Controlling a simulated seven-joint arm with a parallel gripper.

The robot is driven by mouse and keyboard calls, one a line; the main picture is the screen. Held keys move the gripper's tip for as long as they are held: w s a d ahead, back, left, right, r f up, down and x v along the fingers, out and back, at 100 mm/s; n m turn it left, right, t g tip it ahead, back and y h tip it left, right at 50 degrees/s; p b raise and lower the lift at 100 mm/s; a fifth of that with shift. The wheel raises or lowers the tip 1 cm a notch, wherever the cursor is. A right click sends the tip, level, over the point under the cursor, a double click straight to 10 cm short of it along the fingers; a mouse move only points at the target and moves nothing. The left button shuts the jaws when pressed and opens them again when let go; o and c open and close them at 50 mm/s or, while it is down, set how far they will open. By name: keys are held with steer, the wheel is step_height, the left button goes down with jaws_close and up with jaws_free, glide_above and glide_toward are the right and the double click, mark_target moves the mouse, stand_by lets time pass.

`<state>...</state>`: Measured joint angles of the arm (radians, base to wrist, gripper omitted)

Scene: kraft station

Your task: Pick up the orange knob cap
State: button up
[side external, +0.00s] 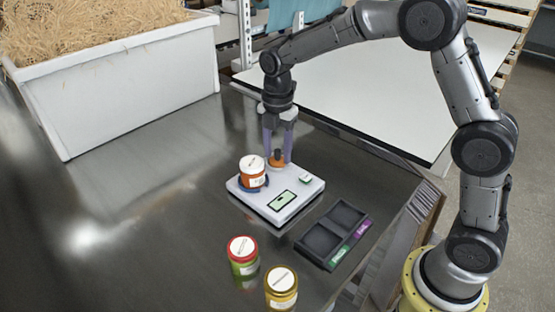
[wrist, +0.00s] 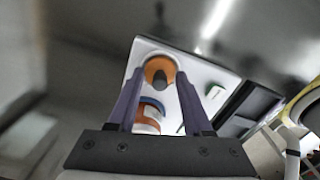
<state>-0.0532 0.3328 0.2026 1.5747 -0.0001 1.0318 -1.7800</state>
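The orange knob cap (side external: 279,161) is a round orange disc with a dark knob on top. It is at the back part of the white scale (side external: 300,203), behind an orange jar with a white lid (side external: 253,172). In the wrist view the cap (wrist: 159,65) shows between and just beyond the fingertips. My gripper (side external: 278,158) points down over the cap, its two purple fingers apart on either side of the knob. In the wrist view my gripper (wrist: 160,76) is open, with clear space between each finger and the knob. Whether the fingertips touch the disc's rim cannot be told.
The orange jar stands close to the cap, on a dark blue disc (side external: 266,183). A black two-compartment tray (side external: 319,240) lies right of the scale. A red-lidded jar (side external: 243,257) and a yellow-lidded jar (side external: 281,288) stand in front. A white bin (side external: 130,90) is at back left.

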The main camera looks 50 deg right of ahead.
jaws_close()
steer(key=shift+r, duration=0.15)
